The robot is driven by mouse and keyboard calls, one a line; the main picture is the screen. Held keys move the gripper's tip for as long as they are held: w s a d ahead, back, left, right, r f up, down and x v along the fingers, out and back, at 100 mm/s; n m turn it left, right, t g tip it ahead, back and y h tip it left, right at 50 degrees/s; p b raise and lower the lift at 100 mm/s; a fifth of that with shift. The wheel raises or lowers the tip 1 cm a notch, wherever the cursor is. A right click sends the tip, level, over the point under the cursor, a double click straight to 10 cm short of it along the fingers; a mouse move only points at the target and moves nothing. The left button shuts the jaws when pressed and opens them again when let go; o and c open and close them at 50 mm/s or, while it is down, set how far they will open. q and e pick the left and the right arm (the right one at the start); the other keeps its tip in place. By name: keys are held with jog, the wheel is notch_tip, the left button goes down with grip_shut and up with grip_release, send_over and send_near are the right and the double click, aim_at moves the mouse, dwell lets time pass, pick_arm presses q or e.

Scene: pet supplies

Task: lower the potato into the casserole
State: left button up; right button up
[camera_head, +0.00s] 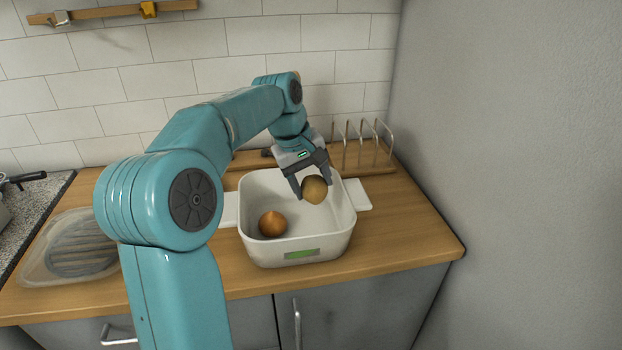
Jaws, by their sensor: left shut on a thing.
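The casserole (347,218) is a white, open rectangular dish with two side handles, standing on the wooden counter. A brown onion-like round thing (272,224) lies inside it at the front left. My left gripper (312,188) reaches in from the left and is shut on the potato (315,190), which is tan and round. It holds the potato over the right part of the casserole's opening; how far above the floor of the dish I cannot tell. My right gripper is not in view.
A wooden rack with metal hoops (365,150) stands behind the casserole, close to my left gripper. A clear ridged tray (75,245) lies at the left. A grey wall (510,170) bounds the right side. The counter (410,235) is bare right of the casserole.

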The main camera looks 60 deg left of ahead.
aim_at(311, 192)
pick_arm(q)
jog(key=shift+f+b, duration=0.95)
jog(key=shift+f, duration=0.55)
jog(key=shift+f+b, duration=1.85)
jog(key=shift+f, duration=0.65)
dwell(0.4)
jog(key=o, duration=1.2)
jog(key=p+v, duration=0.4)
jog(key=v, duration=1.2)
jog(key=shift+r+p, duration=0.15)
jog(key=shift+p, duration=0.15)
